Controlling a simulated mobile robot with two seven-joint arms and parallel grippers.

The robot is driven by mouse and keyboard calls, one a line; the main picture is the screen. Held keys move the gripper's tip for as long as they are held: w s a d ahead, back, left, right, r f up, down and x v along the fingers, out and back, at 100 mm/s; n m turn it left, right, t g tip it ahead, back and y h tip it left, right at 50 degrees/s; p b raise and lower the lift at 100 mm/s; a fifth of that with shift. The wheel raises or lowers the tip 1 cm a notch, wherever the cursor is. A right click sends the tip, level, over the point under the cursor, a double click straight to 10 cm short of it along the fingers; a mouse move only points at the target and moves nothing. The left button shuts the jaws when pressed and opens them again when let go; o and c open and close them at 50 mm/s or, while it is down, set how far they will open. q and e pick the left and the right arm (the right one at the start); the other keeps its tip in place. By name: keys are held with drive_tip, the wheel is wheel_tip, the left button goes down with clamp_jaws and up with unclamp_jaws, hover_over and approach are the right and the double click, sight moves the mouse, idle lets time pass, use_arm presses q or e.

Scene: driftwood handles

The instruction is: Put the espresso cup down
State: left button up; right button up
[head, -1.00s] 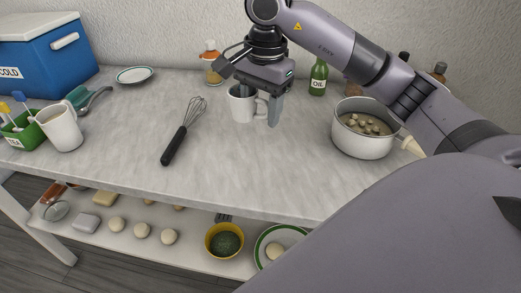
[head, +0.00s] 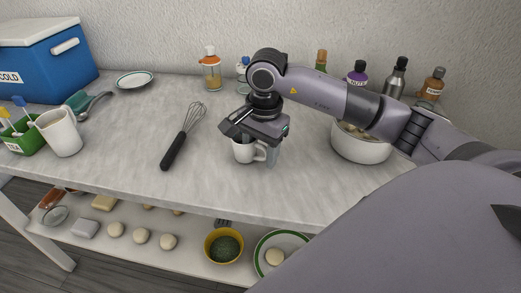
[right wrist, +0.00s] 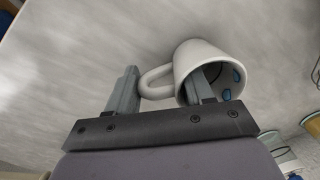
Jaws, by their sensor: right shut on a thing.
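The white espresso cup (head: 243,154) is in my right gripper (head: 257,150), over the middle front of the grey worktop (head: 120,150). In the right wrist view the cup (right wrist: 196,52) shows its handle towards the left finger. My right gripper (right wrist: 163,92) is shut on the cup, with one finger inside its mouth and the other outside by the handle. The cup looks roughly upright in the head view. I cannot tell whether its base touches the worktop. My left gripper is not in view.
A whisk (head: 183,138) lies left of the cup. A white pot (head: 360,147) stands to the right, partly behind my arm. A larger white mug (head: 59,134) and blue cooler (head: 45,60) are at left. Bottles line the back. Bare worktop lies between whisk and cup.

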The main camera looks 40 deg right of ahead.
drive_tip(key=shift+f, duration=0.15)
drive_tip(key=o, duration=1.3)
drive_tip(key=r, duration=1.2)
drive_tip(key=shift+s+d+r, duration=0.15)
drive_tip(key=shift+s+r, duration=0.05)
drive_tip(key=shift+s, duration=0.2)
